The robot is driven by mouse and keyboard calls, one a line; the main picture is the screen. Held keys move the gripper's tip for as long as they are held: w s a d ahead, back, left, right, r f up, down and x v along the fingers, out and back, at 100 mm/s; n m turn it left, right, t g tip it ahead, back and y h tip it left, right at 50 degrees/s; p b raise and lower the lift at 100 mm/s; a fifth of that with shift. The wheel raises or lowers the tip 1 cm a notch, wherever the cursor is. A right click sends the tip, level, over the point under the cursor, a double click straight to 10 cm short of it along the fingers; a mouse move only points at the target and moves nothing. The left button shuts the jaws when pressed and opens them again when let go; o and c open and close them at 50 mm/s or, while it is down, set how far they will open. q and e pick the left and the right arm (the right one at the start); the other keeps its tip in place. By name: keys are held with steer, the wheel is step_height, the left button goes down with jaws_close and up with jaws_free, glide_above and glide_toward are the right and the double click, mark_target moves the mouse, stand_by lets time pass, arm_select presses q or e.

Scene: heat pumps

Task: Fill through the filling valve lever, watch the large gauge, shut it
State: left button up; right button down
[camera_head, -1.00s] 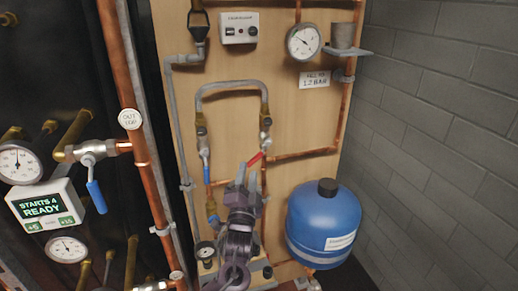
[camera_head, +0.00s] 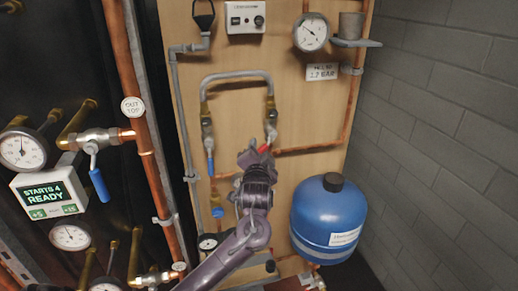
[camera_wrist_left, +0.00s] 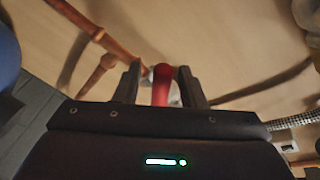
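The red lever (camera_head: 264,148) sits on the valve on the right leg of the grey pipe loop, slanting down to the left. My left gripper (camera_head: 256,156) is at this lever and covers part of it. In the left wrist view, the red lever (camera_wrist_left: 162,85) stands between the two fingers (camera_wrist_left: 161,88), which are open with narrow gaps beside it. The large gauge (camera_head: 311,32) is at the upper right of the board; its needle points to the upper left, and its figures are too small to read. My right gripper is not in view.
A label reading about 1.2 bar (camera_head: 323,72) is under the gauge. A blue lever (camera_head: 210,160) hangs on the loop's left leg. A blue tank (camera_head: 328,220) stands right of my arm. Copper pipes and small gauges (camera_head: 70,236) crowd the left.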

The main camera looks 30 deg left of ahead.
arm_select(q)
steer(key=shift+w+a, duration=0.3)
steer(key=shift+w, duration=0.15)
jaws_close()
steer(key=shift+s+a+r+m+g+h+p, duration=0.15)
steer(key=shift+r+m+g+p, duration=0.7)
steer(key=shift+p, duration=2.35)
steer(key=shift+s+a+r+m+t+h+p, duration=0.15)
steer(key=shift+r+m+p, duration=0.25)
steer(key=shift+m+p, duration=1.9)
steer(key=shift+s+a+r+m+g+p, duration=0.25)
steer(key=shift+r+g+p, duration=0.25)
steer(key=shift+p, duration=3.6)
